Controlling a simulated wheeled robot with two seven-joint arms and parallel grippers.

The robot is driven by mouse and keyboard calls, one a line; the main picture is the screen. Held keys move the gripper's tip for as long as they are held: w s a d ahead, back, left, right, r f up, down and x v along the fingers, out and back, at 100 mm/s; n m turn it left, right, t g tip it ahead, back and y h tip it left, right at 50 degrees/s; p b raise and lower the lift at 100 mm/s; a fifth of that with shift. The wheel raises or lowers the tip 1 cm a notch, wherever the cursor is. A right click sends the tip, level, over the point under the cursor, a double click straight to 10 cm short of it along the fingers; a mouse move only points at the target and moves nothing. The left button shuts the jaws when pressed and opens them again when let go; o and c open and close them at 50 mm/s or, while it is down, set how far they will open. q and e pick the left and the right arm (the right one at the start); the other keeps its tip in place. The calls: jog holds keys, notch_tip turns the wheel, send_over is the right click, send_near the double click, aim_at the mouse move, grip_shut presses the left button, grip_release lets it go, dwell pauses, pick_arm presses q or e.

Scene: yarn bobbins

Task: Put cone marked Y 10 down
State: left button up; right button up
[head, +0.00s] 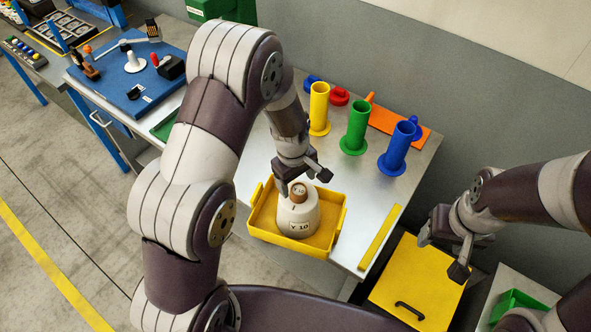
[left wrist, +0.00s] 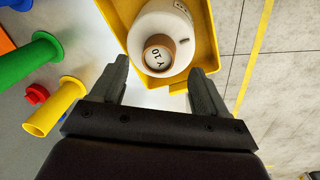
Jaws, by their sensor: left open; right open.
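The white cone marked Y 10 (head: 298,217) stands upright in the yellow tray (head: 255,222) on the metal table in the head view. My left gripper (head: 303,181) is open at the top of the cone. In the left wrist view its two fingers (left wrist: 158,88) are spread apart, with the cone's top beyond and between them, and nothing is clamped. My right gripper (head: 442,252) is open and empty above the yellow panel at the right.
Yellow (head: 319,108), green (head: 355,128) and blue (head: 398,148) tubes stand behind the tray. An orange plate (head: 400,128) lies near the wall. A yellow strip (head: 379,238) lies at the table's right edge. A yellow panel with a handle (head: 415,285) is beside the table.

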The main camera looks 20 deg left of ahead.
pick_arm(q)
notch_tip(320, 180, up, 7)
jog(key=b, duration=0.2)
jog(key=s+a+r+m, duration=0.1)
jog(key=s+a+m, duration=0.2)
jog(key=s+m, duration=0.3)
jog(key=s+a+r+m, duration=0.1)
jog(key=s+a+m, duration=0.2)
jog(key=s+m, duration=0.35)
jog(key=shift+n+t+y, duration=0.3)
jog(key=shift+n, duration=0.65)
jog(key=f+b, duration=0.3)
jog(key=s+f+b, duration=0.1)
jog(key=f+b, duration=0.1)
jog(key=shift+d+f, duration=0.2)
jog(key=shift+d, duration=0.05)
